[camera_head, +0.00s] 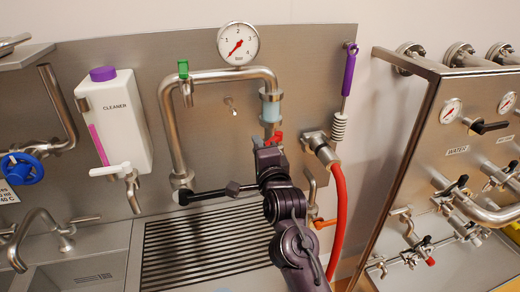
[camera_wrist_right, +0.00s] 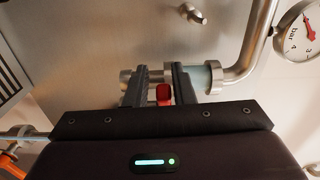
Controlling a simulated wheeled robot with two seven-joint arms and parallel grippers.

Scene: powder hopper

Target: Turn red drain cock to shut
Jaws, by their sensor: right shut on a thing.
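The red drain cock (camera_head: 275,138) sits low on the vertical pipe, below the light-blue sight glass (camera_head: 270,104). My right gripper (camera_head: 267,147) reaches up to it from below and partly covers it. In the right wrist view, the red handle (camera_wrist_right: 163,94) lies between the two dark fingers of my right gripper (camera_wrist_right: 160,75), which is shut on it. The handle's exact angle is hard to tell because the fingers hide part of it. My left gripper is not in view.
A pressure gauge (camera_head: 238,43) and a green-handled valve (camera_head: 183,69) are above. A black lever (camera_head: 209,194) lies to the left. A red hose (camera_head: 339,220) hangs close on the right. A slotted drain grate (camera_head: 200,248) is below.

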